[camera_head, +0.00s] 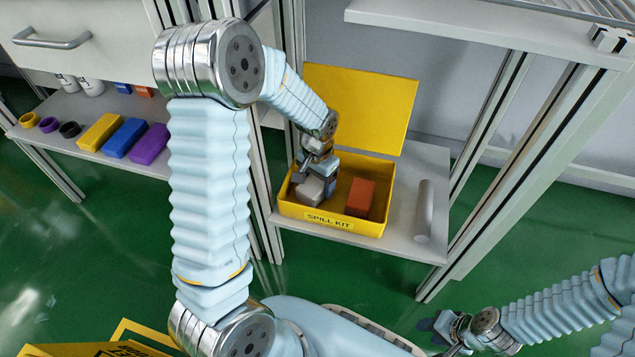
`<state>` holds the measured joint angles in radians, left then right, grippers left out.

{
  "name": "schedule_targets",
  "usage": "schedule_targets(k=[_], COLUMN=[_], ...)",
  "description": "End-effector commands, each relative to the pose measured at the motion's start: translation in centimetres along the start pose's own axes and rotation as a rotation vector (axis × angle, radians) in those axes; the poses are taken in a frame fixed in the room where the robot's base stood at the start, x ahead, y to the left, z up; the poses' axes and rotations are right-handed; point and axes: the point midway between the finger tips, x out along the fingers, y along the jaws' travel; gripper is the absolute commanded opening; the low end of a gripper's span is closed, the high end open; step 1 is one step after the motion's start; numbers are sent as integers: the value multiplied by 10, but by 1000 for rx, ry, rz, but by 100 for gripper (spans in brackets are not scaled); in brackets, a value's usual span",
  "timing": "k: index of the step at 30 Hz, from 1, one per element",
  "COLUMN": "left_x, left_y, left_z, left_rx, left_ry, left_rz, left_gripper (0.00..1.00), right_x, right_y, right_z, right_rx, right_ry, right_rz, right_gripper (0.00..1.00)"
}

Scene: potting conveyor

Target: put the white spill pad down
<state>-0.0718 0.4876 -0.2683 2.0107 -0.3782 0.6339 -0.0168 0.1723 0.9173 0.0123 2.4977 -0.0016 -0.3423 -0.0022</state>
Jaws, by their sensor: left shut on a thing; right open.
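The white spill pad (309,190) is a small pale block at the left of the open yellow spill kit box (331,225). My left gripper (314,176) reaches down into the box from above and is shut on the pad. Its fingers and wrist hide part of the pad, and I cannot tell whether the pad touches the box floor. A red-orange block (360,197) stands in the right part of the box, apart from the pad. My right gripper (451,333) is open near the bottom edge, low and well away from the box.
The box's yellow lid (362,105) stands raised behind it. A grey cylinder (424,210) lies on the shelf (405,240) right of the box. Frame posts (535,170) flank the shelf. A left shelf holds yellow (100,132), blue (125,138) and purple (150,144) blocks.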

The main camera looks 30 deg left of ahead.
Motion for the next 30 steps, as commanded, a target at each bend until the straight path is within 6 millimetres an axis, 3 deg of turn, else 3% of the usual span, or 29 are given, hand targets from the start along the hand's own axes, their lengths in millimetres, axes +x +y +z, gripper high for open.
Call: schedule_targets(k=[6, 7, 11, 22, 30], left_x=[4, 2, 2, -5, -62], left_y=[0, 0, 0, 0, 0], left_z=[0, 0, 0, 0, -1], left_rx=[0, 0, 0, 0, 0], left_ry=[0, 0, 0, 1, 6], left_rz=[0, 0, 0, 0, 0], left_gripper=[41, 74, 94, 95, 95], right_x=[3, 2, 1, -2, -15], right_y=[1, 0, 0, -1, -4], right_z=[0, 0, 0, 0, -1], right_rx=[0, 0, 0, 0, 1], right_ry=[1, 1, 1, 1, 4], right_rz=[0, 0, 0, 0, 3], right_gripper=[43, 43, 43, 43, 43])
